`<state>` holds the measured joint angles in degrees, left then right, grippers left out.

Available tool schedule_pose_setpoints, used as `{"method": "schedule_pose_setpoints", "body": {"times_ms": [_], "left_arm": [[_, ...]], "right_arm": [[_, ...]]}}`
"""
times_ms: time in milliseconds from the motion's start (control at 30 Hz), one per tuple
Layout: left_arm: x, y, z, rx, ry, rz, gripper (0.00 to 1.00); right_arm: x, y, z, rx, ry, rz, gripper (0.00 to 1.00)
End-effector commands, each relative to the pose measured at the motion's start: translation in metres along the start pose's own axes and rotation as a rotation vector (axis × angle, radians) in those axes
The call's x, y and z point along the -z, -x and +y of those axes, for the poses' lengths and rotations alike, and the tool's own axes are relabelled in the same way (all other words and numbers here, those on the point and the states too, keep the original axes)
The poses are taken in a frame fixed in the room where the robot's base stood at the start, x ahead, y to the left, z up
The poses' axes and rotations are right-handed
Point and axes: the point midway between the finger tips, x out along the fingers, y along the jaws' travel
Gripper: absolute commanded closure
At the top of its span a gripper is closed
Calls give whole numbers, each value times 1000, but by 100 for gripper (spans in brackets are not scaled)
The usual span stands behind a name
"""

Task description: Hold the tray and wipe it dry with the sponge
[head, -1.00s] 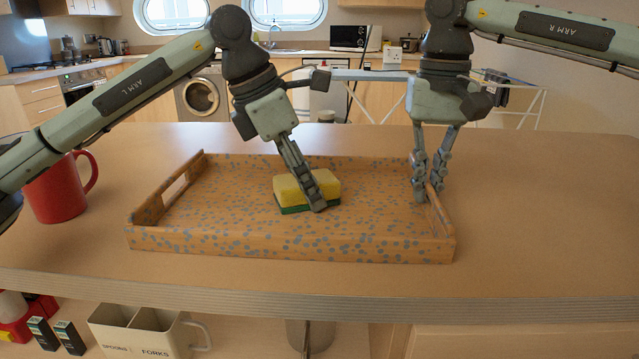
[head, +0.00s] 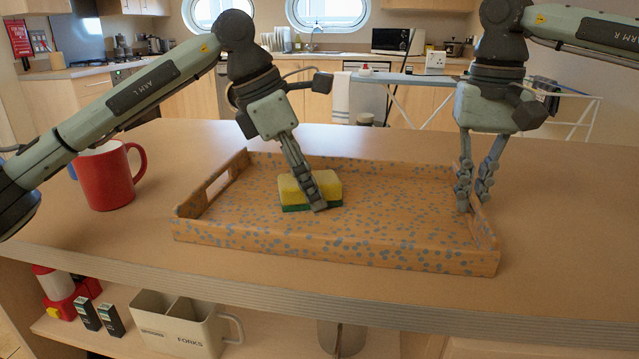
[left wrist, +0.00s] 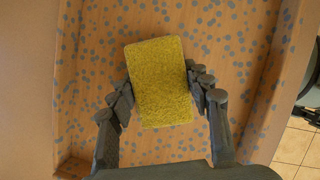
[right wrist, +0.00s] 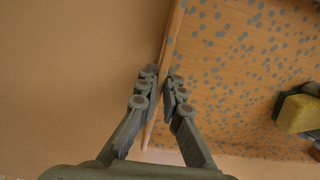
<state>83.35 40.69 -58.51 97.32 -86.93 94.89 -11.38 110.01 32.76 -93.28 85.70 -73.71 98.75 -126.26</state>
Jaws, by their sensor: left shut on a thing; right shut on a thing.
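The wooden tray (head: 330,247) with blue-grey spots lies on the counter. A yellow sponge with a green underside (head: 328,184) rests flat on the tray floor, left of its middle. My left gripper (head: 317,202) is shut on the sponge, one finger on each side, as the left wrist view shows with the sponge (left wrist: 160,80) between the fingers. My right gripper (head: 472,200) is shut on the tray's right end wall. In the right wrist view the wall (right wrist: 167,60) stands between the fingers. I cannot see any wetness on the tray.
A red mug (head: 106,176) stands on the counter left of the tray. The counter (head: 570,200) is clear to the right. On a shelf below the front edge are a cutlery holder (head: 180,325) and small dark boxes (head: 110,319).

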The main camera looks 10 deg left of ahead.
Motion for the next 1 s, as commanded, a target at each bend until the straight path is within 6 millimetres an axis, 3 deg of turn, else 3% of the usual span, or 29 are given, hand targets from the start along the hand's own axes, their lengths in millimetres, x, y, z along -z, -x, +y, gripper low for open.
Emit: {"method": "schedule_pose_setpoints", "body": {"times_ms": [1000], "left_arm": [[-63, -27, -29, 2, -1, 4, 66]], "right_arm": [[0, 1, -1, 2, 1, 3, 100]]}}
